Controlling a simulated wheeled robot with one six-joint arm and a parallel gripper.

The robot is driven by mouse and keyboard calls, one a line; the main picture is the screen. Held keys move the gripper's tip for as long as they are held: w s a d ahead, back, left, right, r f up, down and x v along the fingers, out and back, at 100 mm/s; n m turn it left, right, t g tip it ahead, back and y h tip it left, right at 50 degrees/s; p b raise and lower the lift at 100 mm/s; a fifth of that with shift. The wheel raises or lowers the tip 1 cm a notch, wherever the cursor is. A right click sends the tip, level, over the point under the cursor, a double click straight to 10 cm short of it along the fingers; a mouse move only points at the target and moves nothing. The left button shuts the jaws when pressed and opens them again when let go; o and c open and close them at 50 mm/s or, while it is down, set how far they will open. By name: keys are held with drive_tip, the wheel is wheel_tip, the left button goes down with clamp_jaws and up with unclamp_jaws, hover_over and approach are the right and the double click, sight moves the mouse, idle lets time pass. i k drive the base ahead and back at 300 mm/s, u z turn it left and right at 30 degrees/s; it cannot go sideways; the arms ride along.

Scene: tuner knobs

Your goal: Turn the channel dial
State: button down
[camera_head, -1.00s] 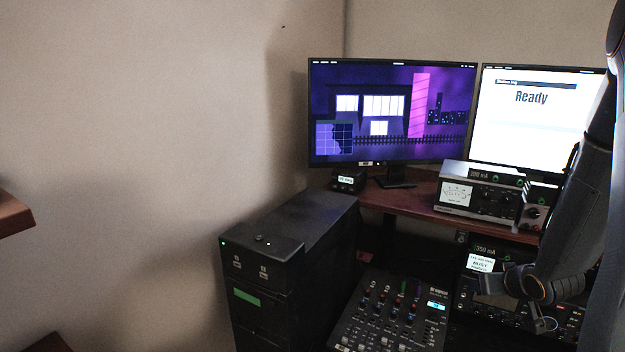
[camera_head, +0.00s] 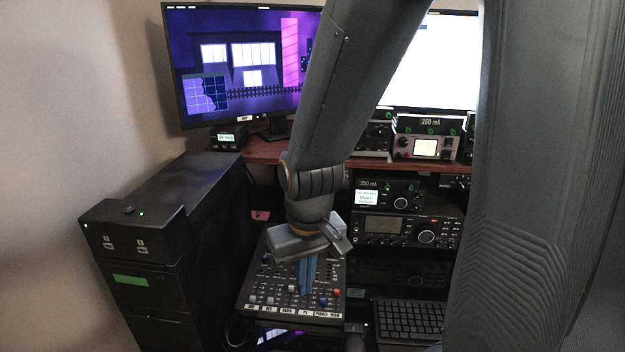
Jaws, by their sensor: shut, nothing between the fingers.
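My gripper (camera_head: 306,288) is shut and empty. It points down over the black mixer panel (camera_head: 262,312), and its fingertips are over or among the small knobs; I cannot tell whether they touch. Part of the mixer is hidden behind my gripper. A radio (camera_head: 383,223) with a small display and a large round dial (camera_head: 427,237) stands right of my gripper. A smaller unit (camera_head: 373,184) with its own round dial (camera_head: 401,203) sits on top of it. I cannot tell which of these is the channel dial.
A black cabinet (camera_head: 195,190) stands at the left. A keyboard (camera_head: 408,318) lies right of the mixer. A wooden shelf (camera_head: 266,152) carries two monitors, one with a purple picture (camera_head: 235,60), and meters (camera_head: 424,145). My arm hides parts of the shelf and monitors.

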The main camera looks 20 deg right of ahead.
sight(400, 201)
drive_tip(key=z, duration=0.05)
drive_tip(key=k, duration=0.35)
drive_tip(key=z, duration=1)
drive_tip(key=i, duration=0.5)
